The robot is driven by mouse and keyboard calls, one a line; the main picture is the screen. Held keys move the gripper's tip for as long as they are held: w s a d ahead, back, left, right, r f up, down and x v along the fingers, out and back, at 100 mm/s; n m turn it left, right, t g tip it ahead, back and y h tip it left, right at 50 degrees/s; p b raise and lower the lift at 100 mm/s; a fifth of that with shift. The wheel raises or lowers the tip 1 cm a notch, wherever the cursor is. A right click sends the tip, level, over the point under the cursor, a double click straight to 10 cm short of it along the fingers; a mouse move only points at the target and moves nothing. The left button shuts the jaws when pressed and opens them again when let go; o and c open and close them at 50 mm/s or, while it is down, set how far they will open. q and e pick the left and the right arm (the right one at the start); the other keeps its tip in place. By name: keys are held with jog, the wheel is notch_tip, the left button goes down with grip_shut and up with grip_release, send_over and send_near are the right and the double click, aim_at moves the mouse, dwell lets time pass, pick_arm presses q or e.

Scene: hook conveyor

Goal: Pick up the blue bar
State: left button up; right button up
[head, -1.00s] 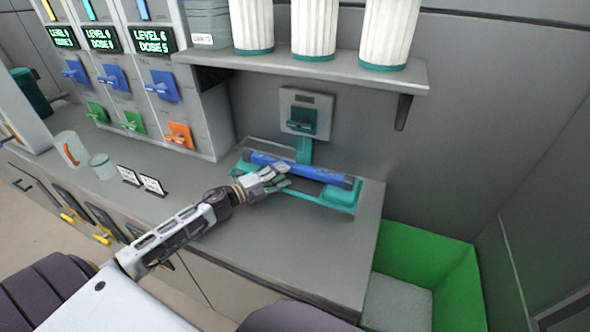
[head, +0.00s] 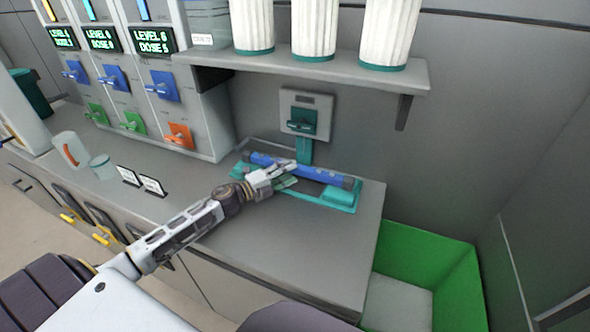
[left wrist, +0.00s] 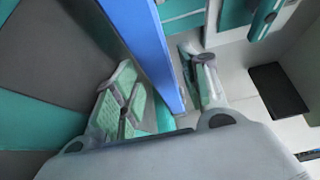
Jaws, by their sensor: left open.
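The blue bar (head: 315,174), with dark ends, lies across a teal holder (head: 341,197) on the grey counter. My left gripper (head: 290,176) is at the middle of the bar, its fingers open. In the left wrist view the blue bar (left wrist: 148,45) runs between the two spread fingers of my left gripper (left wrist: 160,90). The finger on the right is close beside the bar; the left finger stands further off. A short stretch of the bar is hidden behind the gripper in the head view. My right gripper is not in view.
A shelf (head: 300,68) with white ribbed canisters (head: 313,28) hangs above. A wall unit with a teal lever (head: 302,121) stands behind the holder. Dispensers with coloured levers (head: 164,87) stand left. A green bin (head: 425,255) is right of the counter.

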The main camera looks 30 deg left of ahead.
pick_arm(q)
jog(key=shift+x, duration=1.7)
jog(key=shift+c, duration=0.4)
jog(key=shift+r, duration=0.1)
grip_shut()
